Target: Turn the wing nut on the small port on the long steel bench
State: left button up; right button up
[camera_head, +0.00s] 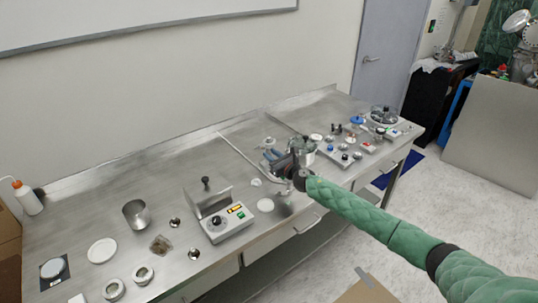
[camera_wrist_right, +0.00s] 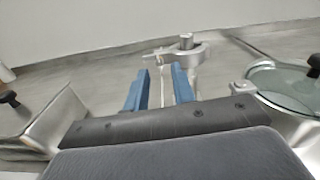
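A small steel port with a round clamp (camera_wrist_right: 185,50) stands on the long steel bench (camera_head: 165,185), just beyond my right fingertips in the right wrist view. A small bright part, which looks like the wing nut (camera_wrist_right: 152,58), sticks out on the clamp's left side. In the head view my right gripper hides most of this spot. My right gripper (camera_wrist_right: 160,76) has two blue fingers apart with a clear gap and nothing held between them. It also shows in the head view (camera_head: 272,160), low over the bench. My left gripper is not in view.
A glass-topped steel chamber (camera_wrist_right: 285,85) stands close on the right of my right gripper. A control box (camera_head: 228,222) and an upright bracket (camera_head: 207,202) stand to its left. Small fittings lie on the bench's right part.

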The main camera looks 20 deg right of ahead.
jog(key=b+v, duration=0.1)
jog(key=v, duration=0.2)
jog(key=shift+s+f, duration=0.1)
jog(key=shift+s, duration=0.2)
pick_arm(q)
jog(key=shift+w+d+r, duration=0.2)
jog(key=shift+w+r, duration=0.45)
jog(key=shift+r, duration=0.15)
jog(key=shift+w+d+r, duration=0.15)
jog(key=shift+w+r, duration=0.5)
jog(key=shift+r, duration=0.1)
pick_arm(e)
jog(key=shift+v, duration=1)
